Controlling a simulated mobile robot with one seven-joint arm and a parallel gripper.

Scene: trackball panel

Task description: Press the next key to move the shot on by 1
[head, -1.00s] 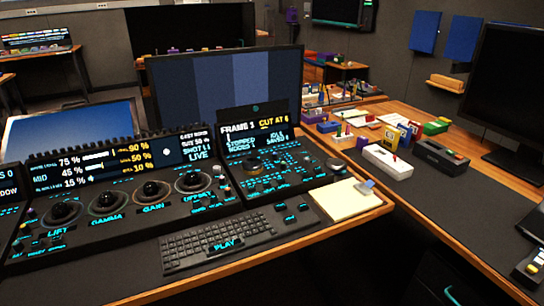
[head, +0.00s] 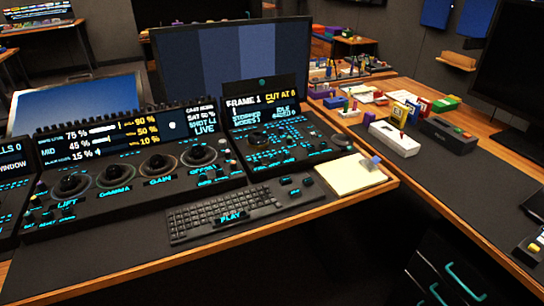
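The black trackball panel (head: 120,196) stands on the wooden desk, with several trackballs in rings labelled lift, gamma, gain and offset. Its screen (head: 130,133) shows percentages and a shot readout ending in "LIVE"; the shot number is too small to read surely. A second control section (head: 285,142) to the right has small cyan-marked keys and a screen reading "FRAME 1" and "CUT AT 8". Small keys (head: 290,185) sit below it. I cannot make out which key is marked next. My gripper is not in view.
A keyboard (head: 220,208) marked "PLAY" lies in front of the panel. A yellow notepad (head: 350,177) lies at the desk's right. A side desk holds a white box (head: 395,138), a black box (head: 447,133) and a monitor (head: 510,85). Cyan handles (head: 465,283) show below.

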